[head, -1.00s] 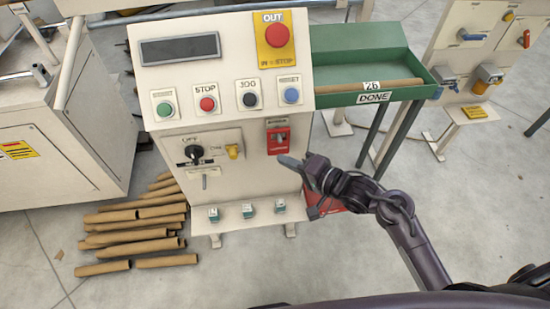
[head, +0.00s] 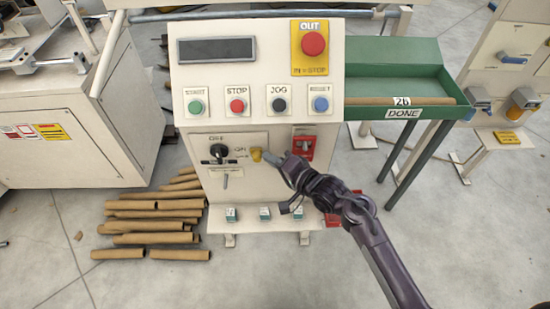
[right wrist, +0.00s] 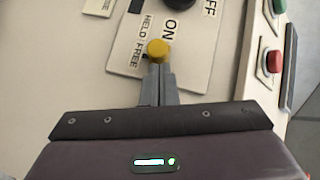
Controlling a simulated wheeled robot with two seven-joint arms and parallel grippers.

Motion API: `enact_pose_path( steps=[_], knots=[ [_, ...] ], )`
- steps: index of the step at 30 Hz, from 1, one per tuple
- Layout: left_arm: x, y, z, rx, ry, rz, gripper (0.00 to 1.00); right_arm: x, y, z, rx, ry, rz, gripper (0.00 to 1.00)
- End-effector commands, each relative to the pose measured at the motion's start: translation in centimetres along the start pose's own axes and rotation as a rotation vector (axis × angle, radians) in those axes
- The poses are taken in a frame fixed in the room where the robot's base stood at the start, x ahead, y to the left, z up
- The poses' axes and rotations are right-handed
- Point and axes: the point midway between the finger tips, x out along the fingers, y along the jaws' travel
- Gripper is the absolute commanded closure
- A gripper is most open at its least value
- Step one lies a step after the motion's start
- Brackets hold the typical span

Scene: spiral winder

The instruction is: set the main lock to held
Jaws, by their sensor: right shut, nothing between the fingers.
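The main lock is a yellow knob (head: 256,154) on the switch plate of the cream control panel, right of the black rotary switch (head: 219,151). In the right wrist view the yellow knob (right wrist: 158,49) sits beside the printed words HELD and FREE; I cannot tell which it is set to. My right gripper (head: 274,160) is shut and empty, coming from the right. Its fingertips (right wrist: 158,70) are right at the knob in the right wrist view; I cannot tell whether they touch it. My left gripper is out of view.
A red switch (head: 303,146) is on the panel just above my right gripper. Buttons and a red stop knob (head: 313,44) are higher up. A green tray (head: 395,112) stands at right. Cardboard tubes (head: 155,225) lie on the floor at left.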

Motion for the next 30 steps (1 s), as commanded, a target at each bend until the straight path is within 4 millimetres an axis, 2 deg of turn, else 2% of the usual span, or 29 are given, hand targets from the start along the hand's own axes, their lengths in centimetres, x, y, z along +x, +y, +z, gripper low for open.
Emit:
enact_pose_path(
  steps=[5, 9, 15, 25, 30],
  knots=[
    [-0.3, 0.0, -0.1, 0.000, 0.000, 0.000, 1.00, 0.3, -0.3, 0.3, 0.002, -0.001, -0.001, 1.00],
    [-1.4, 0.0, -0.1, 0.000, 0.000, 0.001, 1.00, 2.0, -1.3, 2.0, 0.007, -0.002, -0.002, 1.00],
    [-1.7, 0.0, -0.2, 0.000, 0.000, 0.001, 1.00, 3.4, -1.7, 3.5, 0.002, -0.001, 0.000, 1.00],
    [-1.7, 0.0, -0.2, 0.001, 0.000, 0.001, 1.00, 3.5, -1.7, 3.6, 0.001, -0.005, -0.002, 1.00],
    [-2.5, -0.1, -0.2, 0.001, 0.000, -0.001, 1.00, 3.3, -2.2, 3.3, 0.002, -0.004, -0.003, 1.00]
  ],
)
